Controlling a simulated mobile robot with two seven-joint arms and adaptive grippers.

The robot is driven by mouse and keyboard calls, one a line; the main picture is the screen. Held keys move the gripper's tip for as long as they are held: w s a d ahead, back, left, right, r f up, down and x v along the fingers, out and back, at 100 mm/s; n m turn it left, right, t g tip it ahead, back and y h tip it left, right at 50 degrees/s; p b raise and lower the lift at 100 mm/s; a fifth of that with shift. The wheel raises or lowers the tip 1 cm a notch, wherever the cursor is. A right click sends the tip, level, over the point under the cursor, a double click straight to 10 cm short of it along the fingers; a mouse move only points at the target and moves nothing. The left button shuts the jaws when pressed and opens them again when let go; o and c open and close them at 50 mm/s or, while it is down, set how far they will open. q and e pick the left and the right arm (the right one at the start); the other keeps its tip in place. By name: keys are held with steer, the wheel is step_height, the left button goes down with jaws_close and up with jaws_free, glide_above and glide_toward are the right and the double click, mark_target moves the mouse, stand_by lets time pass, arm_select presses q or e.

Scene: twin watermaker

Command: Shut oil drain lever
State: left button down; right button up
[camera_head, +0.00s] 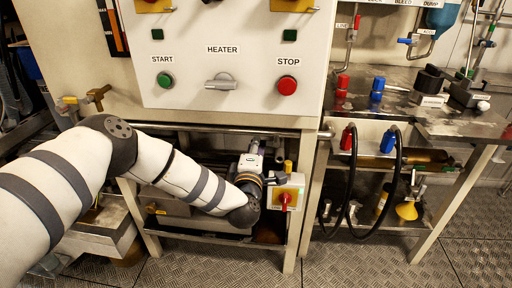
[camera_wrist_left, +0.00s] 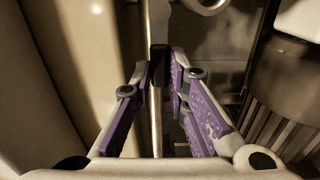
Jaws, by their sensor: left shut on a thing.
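My left gripper (camera_head: 252,155) reaches in under the front edge of the control cabinet, and its fingers are hard to make out in the head view. In the left wrist view its two purple-padded fingers (camera_wrist_left: 163,72) are shut on a dark handle end, which looks like the oil drain lever (camera_wrist_left: 159,60). The lever's pivot and the valve it turns cannot be made out clearly. In the head view the lever is hidden by my gripper and the cabinet. My right gripper is not in view.
The control cabinet (camera_head: 225,55) with start, heater and stop controls overhangs my left gripper. A metal bench (camera_head: 440,120) with black hoses stands at right. The floor (camera_head: 350,268) in front is clear.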

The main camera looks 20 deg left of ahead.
arm_select(q)
steer(key=shift+d+f, duration=0.1)
steer(key=shift+d, duration=0.05)
steer(key=c, duration=1.6)
jaws_free()
steer(key=shift+o, duration=0.2)
steer(key=v, duration=1.2)
